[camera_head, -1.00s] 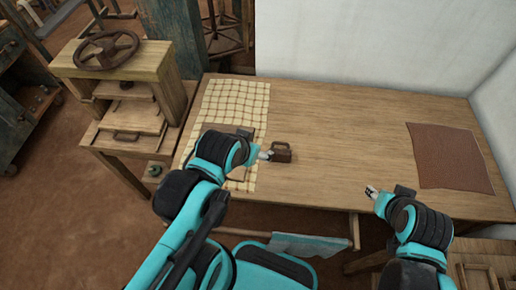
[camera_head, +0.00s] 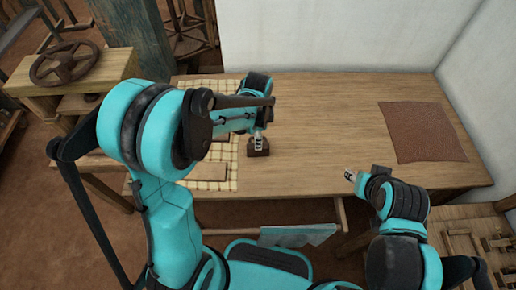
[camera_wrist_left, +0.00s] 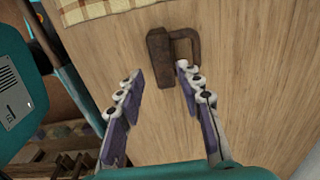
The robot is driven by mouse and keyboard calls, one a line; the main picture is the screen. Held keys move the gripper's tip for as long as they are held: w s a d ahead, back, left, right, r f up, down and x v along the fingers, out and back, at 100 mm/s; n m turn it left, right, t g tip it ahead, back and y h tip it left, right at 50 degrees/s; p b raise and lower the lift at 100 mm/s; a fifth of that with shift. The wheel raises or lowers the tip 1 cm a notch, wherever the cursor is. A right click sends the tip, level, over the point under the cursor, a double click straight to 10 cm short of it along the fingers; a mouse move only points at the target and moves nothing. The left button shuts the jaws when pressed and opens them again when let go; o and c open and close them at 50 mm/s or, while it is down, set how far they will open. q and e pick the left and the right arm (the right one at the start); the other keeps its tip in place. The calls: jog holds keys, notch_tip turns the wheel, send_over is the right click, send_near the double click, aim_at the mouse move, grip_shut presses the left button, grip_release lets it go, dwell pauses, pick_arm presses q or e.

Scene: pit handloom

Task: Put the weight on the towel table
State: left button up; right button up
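The weight (camera_head: 258,150) is a small dark brown block with a loop handle. It stands on the wooden table, just right of the checked towel (camera_head: 234,178). In the left wrist view the weight (camera_wrist_left: 160,58) lies beyond my fingertips, with its handle to the right. My left gripper (camera_head: 258,138) is above the weight, and in the left wrist view it (camera_wrist_left: 160,75) is open with nothing between the fingers. My right gripper (camera_head: 350,175) is over the table's front right part, away from the weight; its finger opening is too small to tell. My left arm hides much of the towel.
A reddish-brown cloth (camera_head: 422,131) lies at the table's right. A wooden stand with a dark handwheel (camera_head: 66,62) is at the left. A white wall (camera_head: 340,35) closes off the back. The table's middle (camera_head: 330,125) is clear.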

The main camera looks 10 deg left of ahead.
pick_arm(q)
notch_tip(320, 180, down, 3)
jog(key=shift+b, duration=0.55)
jog(key=f+b, duration=0.2)
jog(key=f, duration=0.3)
jog(key=shift+w+b, duration=0.2)
jog(key=shift+b, duration=0.1)
jog(key=shift+c, duration=1)
grip_shut()
